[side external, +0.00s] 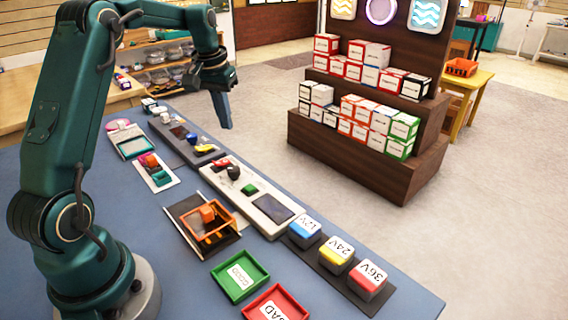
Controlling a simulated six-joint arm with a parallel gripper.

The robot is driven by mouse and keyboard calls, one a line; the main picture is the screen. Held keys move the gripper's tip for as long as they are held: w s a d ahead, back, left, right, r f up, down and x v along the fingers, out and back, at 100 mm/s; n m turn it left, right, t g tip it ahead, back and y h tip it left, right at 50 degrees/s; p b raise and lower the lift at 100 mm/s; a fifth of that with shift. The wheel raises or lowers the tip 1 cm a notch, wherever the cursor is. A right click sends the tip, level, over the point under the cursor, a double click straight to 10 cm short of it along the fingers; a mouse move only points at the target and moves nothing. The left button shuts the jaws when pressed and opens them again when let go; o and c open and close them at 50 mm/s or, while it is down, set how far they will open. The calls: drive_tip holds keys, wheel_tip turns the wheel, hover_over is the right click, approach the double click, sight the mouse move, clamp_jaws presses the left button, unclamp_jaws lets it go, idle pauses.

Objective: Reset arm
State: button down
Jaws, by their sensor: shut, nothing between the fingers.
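My arm is teal and rises from the left of the blue table (150,235). It bends over at the top, and its end hangs down near the table's far edge. My gripper (226,124) points down, shut and empty, in the air above the far side of the table. It touches nothing that I can see. The fingers are small and dark in this view.
Testing panels (247,195) run along the table. An orange holder (207,222), a green tray (239,275), a red tray (275,305) and blocks marked 12V, 24V (336,252) and 36V stand nearer. A wooden shelf (365,150) with boxes stands beyond the table.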

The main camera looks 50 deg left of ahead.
drive_tip(key=s+d+r+m+t, duration=0.25)
drive_tip(key=d+r, duration=0.25)
drive_tip(key=d, duration=0.3)
drive_tip(key=s+d+r+m+t, duration=0.1)
drive_tip(key=s+d+r+m, duration=0.1)
drive_tip(key=s+d+r, duration=0.4)
drive_tip(key=s+d+f+m+h, duration=0.1)
drive_tip(key=s+d+f, duration=0.6)
drive_tip(key=s, duration=0.2)
drive_tip(key=shift+s+f, duration=0.25)
drive_tip(key=shift+f, duration=0.1)
drive_tip(key=shift+d, duration=0.1)
